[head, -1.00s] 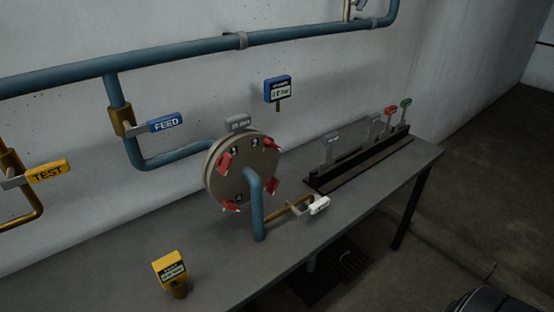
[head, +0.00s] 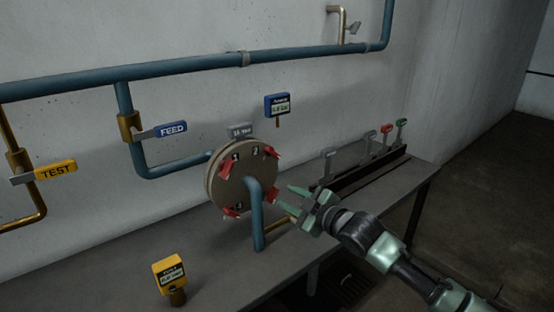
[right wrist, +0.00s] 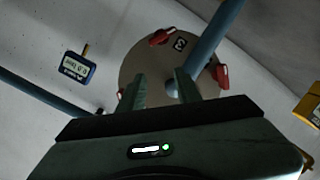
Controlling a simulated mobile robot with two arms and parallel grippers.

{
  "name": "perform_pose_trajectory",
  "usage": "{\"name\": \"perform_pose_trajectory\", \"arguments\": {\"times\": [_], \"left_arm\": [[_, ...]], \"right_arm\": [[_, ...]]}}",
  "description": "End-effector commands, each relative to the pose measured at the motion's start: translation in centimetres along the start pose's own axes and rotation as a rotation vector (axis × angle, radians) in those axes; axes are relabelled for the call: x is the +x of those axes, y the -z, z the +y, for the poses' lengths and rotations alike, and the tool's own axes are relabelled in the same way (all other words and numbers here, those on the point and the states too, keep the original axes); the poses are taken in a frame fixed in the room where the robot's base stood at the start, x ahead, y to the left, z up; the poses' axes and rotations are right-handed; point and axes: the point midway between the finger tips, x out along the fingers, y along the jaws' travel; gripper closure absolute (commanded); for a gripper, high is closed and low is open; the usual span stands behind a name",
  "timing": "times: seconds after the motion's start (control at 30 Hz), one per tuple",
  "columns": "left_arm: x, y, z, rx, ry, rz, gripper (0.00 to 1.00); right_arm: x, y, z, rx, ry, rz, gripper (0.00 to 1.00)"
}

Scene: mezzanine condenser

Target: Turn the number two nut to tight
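The number two nut (head: 271,152) is a red winged nut at the upper right of the round flange (head: 240,183), beside the label 2. In the right wrist view, what looks like the same nut (right wrist: 121,95) shows as a small red piece at the disc's left edge, beside a finger. My right gripper (head: 286,203) is open and empty, its fingers pointing at the flange's lower right, below the number two nut and close to the lower right nut (head: 272,195). In the right wrist view its fingers (right wrist: 161,88) stand apart before the disc. My left gripper is out of view.
A blue pipe (head: 257,215) rises from the bench (head: 215,262) and bends into the flange centre. A blue gauge (head: 277,105) stands behind. A lever rack (head: 365,170) is on the right, a yellow device (head: 170,275) at the front. FEED (head: 171,130) and TEST (head: 55,170) handles are left.

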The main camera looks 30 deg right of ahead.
Motion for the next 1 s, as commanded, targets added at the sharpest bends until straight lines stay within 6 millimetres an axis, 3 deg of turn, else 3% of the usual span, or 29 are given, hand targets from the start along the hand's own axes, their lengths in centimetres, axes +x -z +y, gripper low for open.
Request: {"name": "perform_pose_trajectory", "arguments": {"times": [0.03,0.1,0.23,0.37,0.73,1.0], "left_arm": [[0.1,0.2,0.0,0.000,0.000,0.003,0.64],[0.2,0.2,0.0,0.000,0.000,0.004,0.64],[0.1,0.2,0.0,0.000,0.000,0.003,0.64],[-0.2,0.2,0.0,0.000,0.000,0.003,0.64],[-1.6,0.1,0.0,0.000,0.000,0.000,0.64],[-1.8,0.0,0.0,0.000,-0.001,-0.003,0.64]], "right_arm": [[0.1,1.6,2.7,-0.033,-0.037,0.046,0.66],[0.0,3.3,5.2,-0.062,-0.074,0.097,0.66],[0.0,4.9,7.4,-0.085,-0.107,0.143,0.66],[0.9,5.2,7.8,-0.083,-0.112,0.146,0.66],[6.0,5.9,8.2,-0.081,-0.110,0.144,0.66],[7.5,6.0,8.2,-0.085,-0.108,0.143,0.66]]}}
